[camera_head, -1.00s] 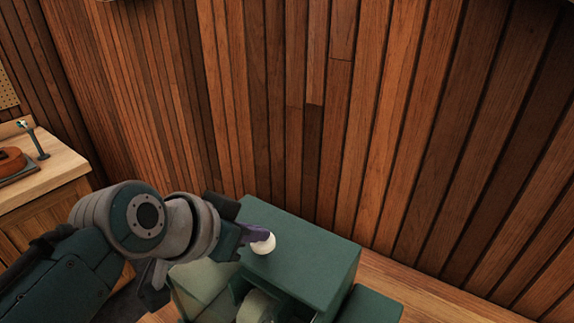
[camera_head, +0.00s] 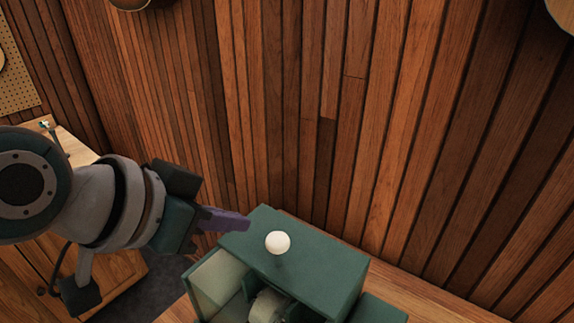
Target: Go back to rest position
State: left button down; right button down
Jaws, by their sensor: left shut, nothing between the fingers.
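My left gripper (camera_head: 240,222) comes in from the left with its purple fingers together and nothing between them. Its fingertips are just left of a white ball-like knob (camera_head: 278,242), with a visible gap between them. The knob is on the top of a dark green box-shaped machine (camera_head: 325,265). My right gripper is not in view.
A wood-slat wall (camera_head: 330,110) stands behind the green machine. A wooden surface (camera_head: 440,295) runs along the wall at the right. A wooden cabinet (camera_head: 112,268) stands at the left, partly behind my left arm. A pegboard (camera_head: 20,70) hangs at the far left.

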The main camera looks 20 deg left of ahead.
pick_arm(q)
jog(key=shift+r, duration=0.1)
jog(key=s+a+f+n+g+y, duration=0.1)
jog(key=s+g, duration=0.1)
jog(key=s, duration=0.7)
jog(key=s+a+f+n+g+y, duration=0.1)
jog(key=s+a+f+g+y, duration=0.15)
jog(key=s, duration=0.65)
notch_tip(320, 180, up, 14)
jog(key=s+p, duration=0.1)
jog(key=p, duration=1.2)
jog(key=shift+d+r+p, duration=0.2)
jog(key=shift+p, duration=0.1)
jog(key=shift+g+h, duration=0.25)
jog(key=shift+s, duration=0.1)
